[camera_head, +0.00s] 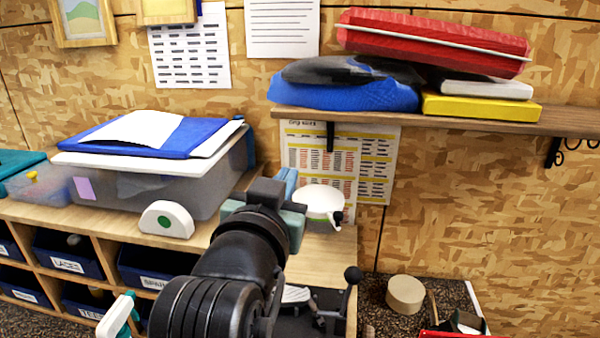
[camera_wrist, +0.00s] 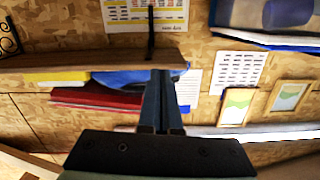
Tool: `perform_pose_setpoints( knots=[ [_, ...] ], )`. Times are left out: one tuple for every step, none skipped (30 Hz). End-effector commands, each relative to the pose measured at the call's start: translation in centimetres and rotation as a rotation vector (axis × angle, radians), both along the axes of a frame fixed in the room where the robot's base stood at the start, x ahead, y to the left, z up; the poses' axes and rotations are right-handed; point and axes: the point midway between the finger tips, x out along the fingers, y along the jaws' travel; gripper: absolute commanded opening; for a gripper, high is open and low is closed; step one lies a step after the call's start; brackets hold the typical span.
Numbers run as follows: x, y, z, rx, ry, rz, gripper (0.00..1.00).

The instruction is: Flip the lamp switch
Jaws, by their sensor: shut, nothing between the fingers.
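My gripper (camera_head: 290,178) is shut and empty, reaching over the wooden bench toward the wall. In the wrist view its blue fingers (camera_wrist: 161,95) are together, with the wall shelf behind them. No part is plainly a lamp switch. A white rounded thing (camera_head: 322,200) with a small dark knob stands just right of my gripper in the head view, partly hidden by it; I cannot tell if it is the lamp. A white half-round piece with a green disc (camera_head: 167,219) stands at the bench's front edge, left of my gripper and apart from it.
A clear bin (camera_head: 120,185) with blue folders and papers on top stands on the bench at left. The wall shelf (camera_head: 460,122) carries red, blue and yellow items above and right of my gripper. Labelled drawers (camera_head: 68,255) sit below. A round tan block (camera_head: 405,294) lies at lower right.

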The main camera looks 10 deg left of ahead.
Motion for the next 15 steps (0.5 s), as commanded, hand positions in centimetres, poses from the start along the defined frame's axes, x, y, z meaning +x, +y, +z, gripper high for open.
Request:
perform_pose_setpoints(
  knots=[
    [-0.1,-0.3,0.5,0.002,-0.018,-0.001,0.0],
    [-0.1,-0.5,0.7,0.002,-0.027,-0.001,0.0],
    [-0.2,-0.6,1.1,0.003,-0.038,-0.001,0.0],
    [-0.2,-0.7,1.2,0.003,-0.045,-0.002,0.0],
    [-0.2,-0.8,1.4,0.003,-0.05,-0.001,0.0],
    [-0.3,-0.9,1.6,0.003,-0.056,-0.002,0.0],
    [-0.3,-0.9,1.7,0.003,-0.059,-0.001,0.0],
    [-0.3,-1.0,1.7,0.002,-0.061,-0.001,0.0],
    [-0.3,-1.0,1.8,0.002,-0.063,-0.002,0.0],
    [-0.3,-1.0,1.8,0.002,-0.064,-0.001,0.0],
    [-0.3,-1.0,1.8,0.002,-0.065,-0.001,0.0],
    [-0.3,-1.0,1.8,0.002,-0.065,-0.001,0.0],
    [-0.3,-1.0,1.8,0.002,-0.065,-0.001,0.0],
    [-0.3,-1.0,1.8,0.002,-0.064,-0.001,0.0],
    [-0.3,-1.0,1.8,0.002,-0.064,-0.001,0.0]
  ],
)
